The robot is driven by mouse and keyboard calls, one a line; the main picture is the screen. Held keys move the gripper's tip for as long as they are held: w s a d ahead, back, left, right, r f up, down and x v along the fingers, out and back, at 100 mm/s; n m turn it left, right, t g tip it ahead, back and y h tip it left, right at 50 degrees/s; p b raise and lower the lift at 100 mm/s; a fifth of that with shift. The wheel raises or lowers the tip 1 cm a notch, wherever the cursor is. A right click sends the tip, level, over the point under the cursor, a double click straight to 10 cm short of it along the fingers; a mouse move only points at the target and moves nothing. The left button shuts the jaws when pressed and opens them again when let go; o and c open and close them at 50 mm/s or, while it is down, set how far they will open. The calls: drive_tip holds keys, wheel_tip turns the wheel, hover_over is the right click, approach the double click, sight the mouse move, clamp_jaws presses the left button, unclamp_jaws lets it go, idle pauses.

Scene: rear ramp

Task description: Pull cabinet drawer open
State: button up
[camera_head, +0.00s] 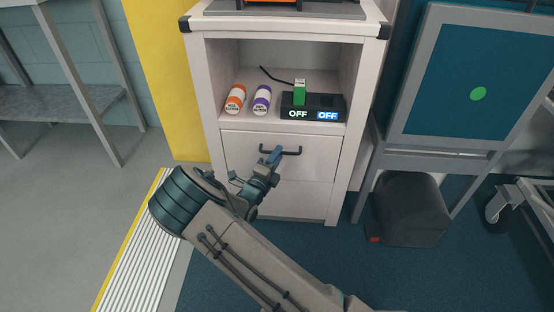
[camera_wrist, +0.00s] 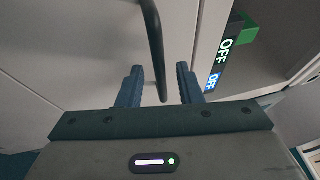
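The white cabinet (camera_head: 212,85) stands in the middle of the head view. Its drawer (camera_head: 240,145) is below the open shelf and looks closed, with its front flush. A dark bar handle (camera_head: 292,152) is on the drawer front; in the wrist view the handle (camera_wrist: 154,40) runs upright between the fingers. My gripper (camera_head: 277,152) is at the handle. In the wrist view my gripper (camera_wrist: 160,82) is open, with one finger on each side of the bar and a gap visible on both sides. The drawer front (camera_wrist: 100,45) fills the background there.
On the shelf stand an orange bottle (camera_head: 235,99), a purple bottle (camera_head: 262,99) and a black box with "OFF" displays (camera_head: 313,104) and a green block (camera_head: 299,91). A dark bin (camera_head: 410,208) stands at right. A framed panel (camera_head: 470,85) is beside the cabinet.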

drive_tip(key=shift+w+d+r, duration=0.1)
drive_tip(key=shift+w, duration=0.1)
clamp_jaws()
drive_tip(key=s+p, duration=1.2)
drive_tip(key=s, duration=1.4)
drive_tip(key=shift+a, duration=0.45)
unclamp_jaws()
